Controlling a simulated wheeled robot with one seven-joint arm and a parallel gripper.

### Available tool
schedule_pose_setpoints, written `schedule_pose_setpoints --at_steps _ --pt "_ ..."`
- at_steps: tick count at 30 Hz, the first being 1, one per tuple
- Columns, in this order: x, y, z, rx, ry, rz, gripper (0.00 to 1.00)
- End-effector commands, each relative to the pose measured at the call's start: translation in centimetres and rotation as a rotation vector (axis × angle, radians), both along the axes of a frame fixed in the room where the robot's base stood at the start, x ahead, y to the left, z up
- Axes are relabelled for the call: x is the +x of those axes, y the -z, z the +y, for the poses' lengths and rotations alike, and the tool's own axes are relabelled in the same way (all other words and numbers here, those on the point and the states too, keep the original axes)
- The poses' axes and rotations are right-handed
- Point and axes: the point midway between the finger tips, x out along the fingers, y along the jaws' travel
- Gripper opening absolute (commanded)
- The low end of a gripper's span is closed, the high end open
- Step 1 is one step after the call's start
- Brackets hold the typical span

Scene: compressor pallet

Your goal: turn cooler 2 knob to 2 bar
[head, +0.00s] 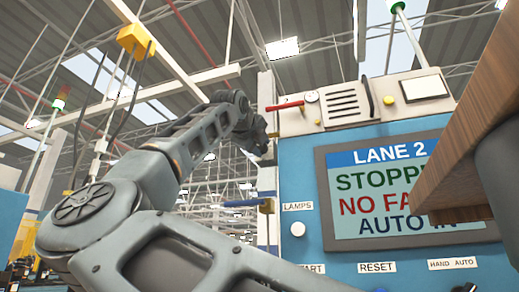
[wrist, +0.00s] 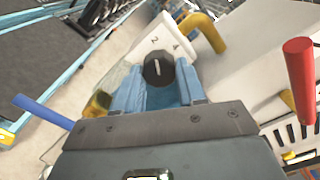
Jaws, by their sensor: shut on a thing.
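A round black knob (wrist: 158,69) with a short white line on its face sits on a white plate (wrist: 140,45) in the wrist view. Dark marks that look like a 2 and a 4 show on the plate above the knob. The white line runs nearly up and down in the picture, roughly toward the 2; its exact setting is hard to read. My gripper (wrist: 159,84) has its two blue fingers on either side of the knob, shut on it. In the head view my arm's dark end reaches beside a pale post; the knob cannot be made out there.
A yellow pipe (wrist: 203,32) curves close behind the knob. A red handle (wrist: 300,78) stands at right and a blue handle (wrist: 42,110) at left. In the head view, a blue cabinet (head: 300,262) with a lane 2 screen (head: 385,190) and a wooden shelf (head: 470,125) are at right.

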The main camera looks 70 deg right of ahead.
Motion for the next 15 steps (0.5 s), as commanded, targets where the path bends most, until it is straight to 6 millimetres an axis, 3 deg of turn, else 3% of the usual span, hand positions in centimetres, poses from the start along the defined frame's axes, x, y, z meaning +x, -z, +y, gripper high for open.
schedule_pose_setpoints --at_steps 15 --pt "0.27 -0.15 0.14 -0.007 -0.005 0.044 0.09"
